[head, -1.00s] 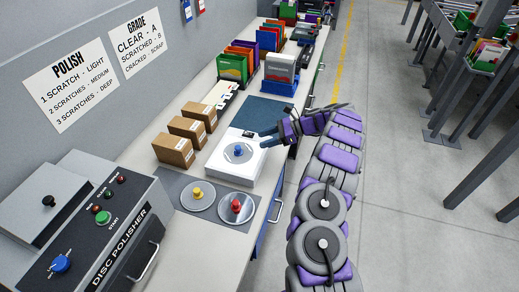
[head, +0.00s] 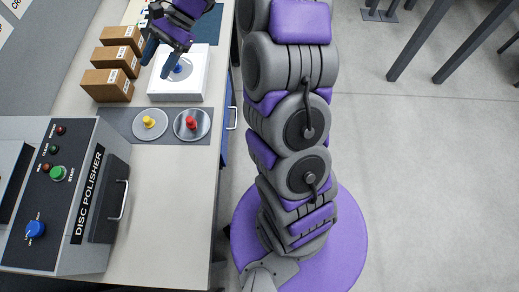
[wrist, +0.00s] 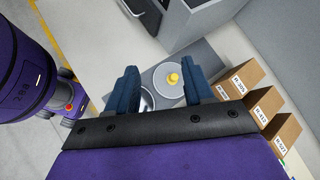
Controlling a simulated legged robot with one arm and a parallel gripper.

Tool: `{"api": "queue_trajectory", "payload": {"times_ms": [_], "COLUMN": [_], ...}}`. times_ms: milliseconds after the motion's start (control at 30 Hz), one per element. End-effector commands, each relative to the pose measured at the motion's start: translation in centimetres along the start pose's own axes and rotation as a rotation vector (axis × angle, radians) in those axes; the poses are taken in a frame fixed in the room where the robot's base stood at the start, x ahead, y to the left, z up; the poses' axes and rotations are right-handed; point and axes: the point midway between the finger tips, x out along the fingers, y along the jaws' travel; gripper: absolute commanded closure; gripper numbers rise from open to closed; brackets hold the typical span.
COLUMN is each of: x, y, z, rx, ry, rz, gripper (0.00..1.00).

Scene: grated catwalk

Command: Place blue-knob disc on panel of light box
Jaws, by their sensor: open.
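The blue-knob disc (head: 180,70) lies on the panel of the white light box (head: 195,91) in the head view. My gripper (head: 156,62) is open and empty above the light box, its dark blue fingers over the box's left side. The near finger lies close to the disc in the picture; I cannot tell the height between them. In the wrist view the open fingers (wrist: 164,88) show no disc held between them. The blue-knob disc is not seen in the wrist view.
A yellow-knob disc (head: 150,123) and a red-knob disc (head: 191,124) lie on a grey mat in front of the light box. Cardboard boxes (head: 107,85) stand left of it. The disc polisher (head: 75,190) is at the near left. Bare worktop (head: 170,220) is clear.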

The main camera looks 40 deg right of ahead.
Motion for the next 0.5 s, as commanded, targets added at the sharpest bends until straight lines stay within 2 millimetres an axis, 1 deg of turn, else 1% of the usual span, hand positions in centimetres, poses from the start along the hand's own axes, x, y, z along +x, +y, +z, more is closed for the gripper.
{"api": "queue_trajectory", "payload": {"times_ms": [33, 100, 167, 200, 267, 367, 500], "x": [0.3, 0.8, 1.1, 1.4, 1.6, 1.9, 2.1], "y": [0.9, 2.5, 3.9, 5.0, 6.6, 9.5, 13.9], "z": [1.9, 3.9, 5.5, 6.5, 7.8, 9.7, 11.8], "rx": [-0.048, -0.112, -0.166, -0.201, -0.255, -0.34, -0.455], "ry": [0.021, 0.048, 0.075, 0.091, 0.119, 0.165, 0.227], "rz": [0.034, 0.083, 0.127, 0.158, 0.201, 0.275, 0.383], "gripper": [0.48, 0.48, 0.48, 0.48, 0.48, 0.48, 0.48]}}
